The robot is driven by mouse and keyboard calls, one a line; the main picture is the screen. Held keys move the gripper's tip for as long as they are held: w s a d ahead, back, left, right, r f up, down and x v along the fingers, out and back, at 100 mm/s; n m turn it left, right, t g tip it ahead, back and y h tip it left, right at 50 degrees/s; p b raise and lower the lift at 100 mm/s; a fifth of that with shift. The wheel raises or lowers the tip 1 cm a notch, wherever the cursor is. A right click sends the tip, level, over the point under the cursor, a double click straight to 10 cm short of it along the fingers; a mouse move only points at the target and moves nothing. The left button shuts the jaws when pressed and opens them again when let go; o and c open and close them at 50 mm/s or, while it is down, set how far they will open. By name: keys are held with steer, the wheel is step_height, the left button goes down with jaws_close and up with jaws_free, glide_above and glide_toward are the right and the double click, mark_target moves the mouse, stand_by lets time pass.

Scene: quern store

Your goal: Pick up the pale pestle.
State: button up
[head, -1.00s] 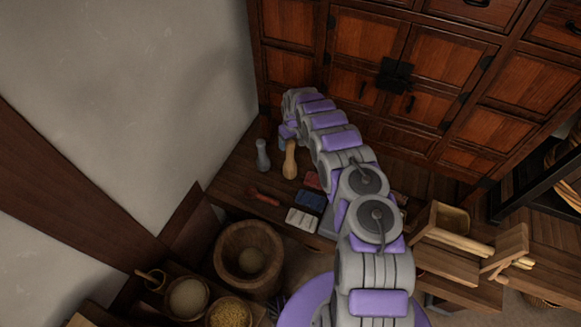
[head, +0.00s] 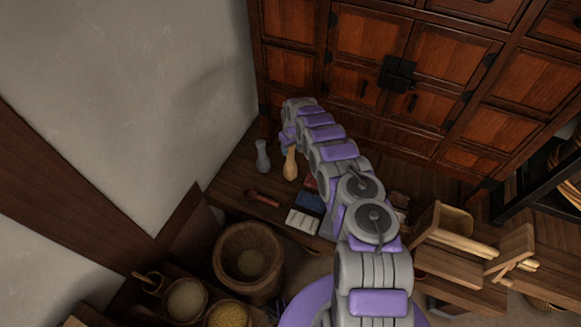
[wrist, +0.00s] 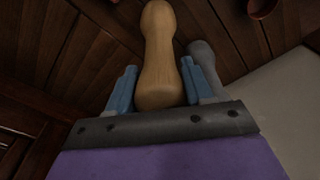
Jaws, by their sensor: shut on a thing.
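The pale wooden pestle (head: 290,165) stands on the dark wooden bench against the wall, its upper end partly hidden by my arm's end. In the wrist view the pale pestle (wrist: 157,45) lies between the two blue fingers of my gripper (wrist: 158,75). My gripper is shut on it. In the head view my gripper (head: 286,145) is mostly hidden by the arm. I see no clear gap between the pestle and the bench. A grey pestle (head: 262,155) stands just to the left; in the wrist view the grey pestle (wrist: 207,65) is close beside the right finger.
A dark red spoon (head: 262,197) and folded cloths, including a white one (head: 302,221), lie on the bench nearby. A large wooden mortar (head: 230,282) and bowls of grain stand at the front left. The wooden cabinet (head: 350,120) rises behind, and the pale wall closes the left.

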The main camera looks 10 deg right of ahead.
steer(key=shift+a, duration=0.1)
steer(key=c, duration=0.6)
steer(key=shift+r, duration=0.1)
